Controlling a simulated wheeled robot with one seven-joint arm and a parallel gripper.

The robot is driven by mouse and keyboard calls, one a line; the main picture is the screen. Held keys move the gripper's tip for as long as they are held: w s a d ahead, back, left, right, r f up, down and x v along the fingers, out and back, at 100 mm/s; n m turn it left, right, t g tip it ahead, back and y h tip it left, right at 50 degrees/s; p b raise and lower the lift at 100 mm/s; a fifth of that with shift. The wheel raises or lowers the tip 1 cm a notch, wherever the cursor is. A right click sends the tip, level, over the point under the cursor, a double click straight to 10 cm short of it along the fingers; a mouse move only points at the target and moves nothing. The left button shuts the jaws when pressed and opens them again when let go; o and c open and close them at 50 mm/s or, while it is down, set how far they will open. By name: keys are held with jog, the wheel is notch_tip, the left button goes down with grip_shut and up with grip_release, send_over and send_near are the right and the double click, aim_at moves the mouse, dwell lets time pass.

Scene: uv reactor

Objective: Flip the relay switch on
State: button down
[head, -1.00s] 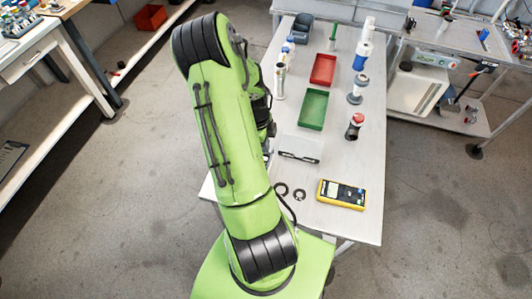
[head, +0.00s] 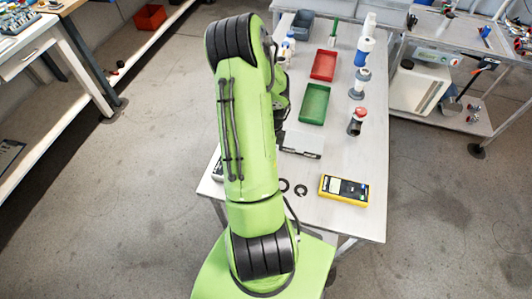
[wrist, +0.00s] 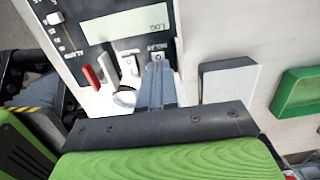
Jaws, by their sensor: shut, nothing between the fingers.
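In the wrist view a device with a dark panel (wrist: 85,36) shows upside down, with a lit display (wrist: 125,23). Below the display are a red lever (wrist: 91,77) and a pale toggle switch (wrist: 128,65). Another switch plate (wrist: 157,56) lies to their right, with small lettering I cannot read surely. It may be the relay switch; my fingers partly cover it, so I cannot tell its position or any contact. My gripper (wrist: 156,68) is shut and empty, its tips at this plate. In the head view my arm hides the gripper and most of the device.
A white box (head: 301,143) stands on the table (head: 348,150) by my arm, with a green tray (head: 314,104) and red tray (head: 323,65) behind. A yellow multimeter (head: 343,190) lies near the front. Several bottles and stands line the right side.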

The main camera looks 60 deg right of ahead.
jog(key=shift+s+a+f, duration=0.35)
jog(key=shift+s+f, duration=0.05)
jog(key=shift+f, duration=0.05)
jog(key=shift+w, duration=0.25)
jog(key=shift+w+a, duration=0.1)
jog(key=shift+w, duration=0.45)
jog(key=shift+r, duration=0.1)
notch_tip(320, 180, up, 15)
jog(key=s+d+p, duration=0.1)
jog(key=p, duration=0.3)
jog(key=shift+s, duration=0.35)
jog(key=shift+f, duration=0.2)
